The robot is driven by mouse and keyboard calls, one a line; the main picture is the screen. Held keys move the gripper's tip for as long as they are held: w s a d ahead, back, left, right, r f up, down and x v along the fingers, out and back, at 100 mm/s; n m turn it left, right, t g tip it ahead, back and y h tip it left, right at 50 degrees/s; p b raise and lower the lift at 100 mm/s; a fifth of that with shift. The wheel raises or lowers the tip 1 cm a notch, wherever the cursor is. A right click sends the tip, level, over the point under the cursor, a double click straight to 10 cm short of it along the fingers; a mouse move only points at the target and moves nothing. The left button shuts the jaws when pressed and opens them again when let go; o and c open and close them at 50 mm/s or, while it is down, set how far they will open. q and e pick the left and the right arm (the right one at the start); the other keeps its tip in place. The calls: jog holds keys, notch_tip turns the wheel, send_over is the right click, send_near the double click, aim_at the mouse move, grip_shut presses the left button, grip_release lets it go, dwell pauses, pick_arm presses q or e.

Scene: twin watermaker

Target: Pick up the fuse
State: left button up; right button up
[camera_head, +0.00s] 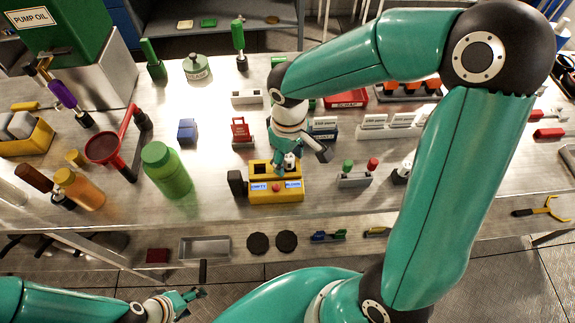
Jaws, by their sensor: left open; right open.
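My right gripper (287,160) reaches down over the table, fingers pointing at the top of a yellow device (290,195) with two lit displays and a red button. It is open. A small pale-and-dark piece shows at its fingertips; I cannot tell whether it is the fuse or part of the gripper. No fuse can be made out for certain elsewhere, and the arm hides part of the table behind the device. My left gripper (186,299) is open, low at the bottom left, in front of the table and away from the device.
A green bottle (167,170), a red funnel (103,147) and a blue block (187,131) stand left of the device. A holder with green and red knobs (355,180) stands to its right. A lower shelf holds a grey tray (205,248) and two dark discs (286,241).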

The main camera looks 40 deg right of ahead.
jog(key=shift+c, duration=0.3)
grip_shut()
jog(key=shift+r, duration=0.15)
